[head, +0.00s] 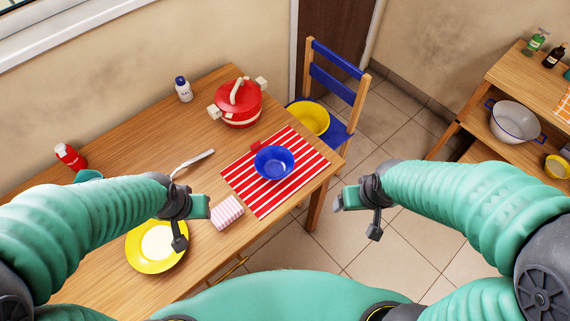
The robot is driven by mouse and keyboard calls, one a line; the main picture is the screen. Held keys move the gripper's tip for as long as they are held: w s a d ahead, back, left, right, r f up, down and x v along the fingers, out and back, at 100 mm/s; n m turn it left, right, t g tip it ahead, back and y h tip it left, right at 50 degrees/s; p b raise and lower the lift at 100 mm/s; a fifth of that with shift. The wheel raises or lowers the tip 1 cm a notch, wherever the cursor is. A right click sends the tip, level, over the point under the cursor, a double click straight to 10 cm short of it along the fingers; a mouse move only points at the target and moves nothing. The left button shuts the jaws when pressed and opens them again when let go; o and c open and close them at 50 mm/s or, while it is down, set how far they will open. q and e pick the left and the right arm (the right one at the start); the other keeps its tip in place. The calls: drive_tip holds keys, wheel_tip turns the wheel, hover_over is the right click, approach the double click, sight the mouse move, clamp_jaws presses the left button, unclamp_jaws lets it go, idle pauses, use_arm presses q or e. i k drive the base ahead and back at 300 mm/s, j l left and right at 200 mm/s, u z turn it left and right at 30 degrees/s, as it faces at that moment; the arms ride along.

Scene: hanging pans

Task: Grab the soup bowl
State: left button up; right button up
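A blue bowl (273,162) sits upright on a red-and-white striped placemat (254,198) near the right end of the wooden table. A yellow bowl (310,119) sits on the blue chair behind it. My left gripper (192,225) is over the table, left of the blue bowl and near a yellow plate (143,262). Its fingers look spread apart and empty. My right gripper (358,217) is beyond the table's right edge, over the floor, also with fingers apart and empty. Neither gripper touches the bowl.
A red pot (238,104), a salt bottle (183,89), a ladle (193,162) and a pink checked cloth (227,211) are on the table (120,130). A blue chair (334,90) stands at its far right. Shelves (510,85) hold a large pot (514,122). Floor between is clear.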

sight(272, 162)
drive_tip(key=u, duration=1)
drive_tip(key=l+u, duration=0.3)
drive_tip(key=u, duration=0.15)
drive_tip(key=l+u, duration=0.4)
drive_tip(key=k+l+u, duration=0.1)
drive_tip(key=u, duration=0.35)
drive_tip(key=k+l+u, duration=0.15)
drive_tip(key=l+u, duration=0.25)
drive_tip(key=k+l+u, duration=0.2)
drive_tip(key=k+l, duration=0.45)
